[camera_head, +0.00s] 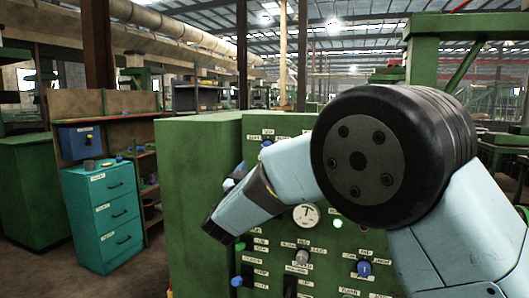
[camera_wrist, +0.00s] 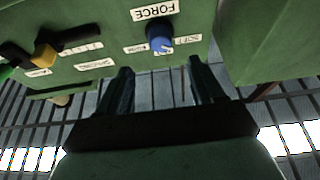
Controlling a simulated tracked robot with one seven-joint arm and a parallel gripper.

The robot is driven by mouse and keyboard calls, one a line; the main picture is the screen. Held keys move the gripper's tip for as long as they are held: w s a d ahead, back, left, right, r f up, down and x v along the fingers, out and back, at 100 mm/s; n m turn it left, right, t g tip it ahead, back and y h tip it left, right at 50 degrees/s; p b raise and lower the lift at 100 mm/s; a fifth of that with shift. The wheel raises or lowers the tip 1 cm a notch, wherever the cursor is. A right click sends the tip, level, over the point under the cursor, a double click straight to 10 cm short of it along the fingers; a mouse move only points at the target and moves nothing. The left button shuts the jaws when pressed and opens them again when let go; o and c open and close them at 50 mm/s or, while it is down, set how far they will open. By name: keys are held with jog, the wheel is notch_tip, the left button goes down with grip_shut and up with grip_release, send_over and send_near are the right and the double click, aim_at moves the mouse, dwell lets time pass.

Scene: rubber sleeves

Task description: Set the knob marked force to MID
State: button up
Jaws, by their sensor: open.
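The blue force knob (camera_wrist: 159,37) is on the green panel (camera_wrist: 105,30) in the wrist view, beside an upside-down white FORCE label (camera_wrist: 155,11). Smaller white labels sit around the knob; one to its right seems to read SOFT (camera_wrist: 188,40). A pale mark shows on the knob, but its exact setting is too small to tell. My gripper (camera_wrist: 163,75) is open and empty, its two dark fingers spread below the knob in the picture and apart from it.
A black lever with a yellow part (camera_wrist: 45,55) sticks out left of the knob in the wrist view. In the head view, a round gauge (camera_head: 306,215) and another blue knob (camera_head: 364,268) are on the panel. A teal drawer cabinet (camera_head: 103,215) stands left, with open floor before it.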

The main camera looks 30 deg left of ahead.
jog(key=x, duration=1)
jog(key=shift+w, duration=0.25)
jog(key=shift+a, duration=0.15)
jog(key=shift+c, duration=0.3)
jog(key=c, duration=1)
jog(key=shift+o, duration=0.2)
jog(key=shift+m, duration=0.3)
jog(key=shift+a+m+g+h, duration=0.15)
jog(key=shift+m+h, duration=0.9)
jog(key=shift+m, duration=1.1)
jog(key=shift+d+m+g+h, duration=0.1)
jog(key=shift+m+g+h, duration=0.15)
jog(key=shift+m+h, duration=1.4)
jog(key=shift+a+m+g+h, duration=0.2)
jog(key=shift+m+h, duration=0.3)
jog(key=shift+m, duration=2.2)
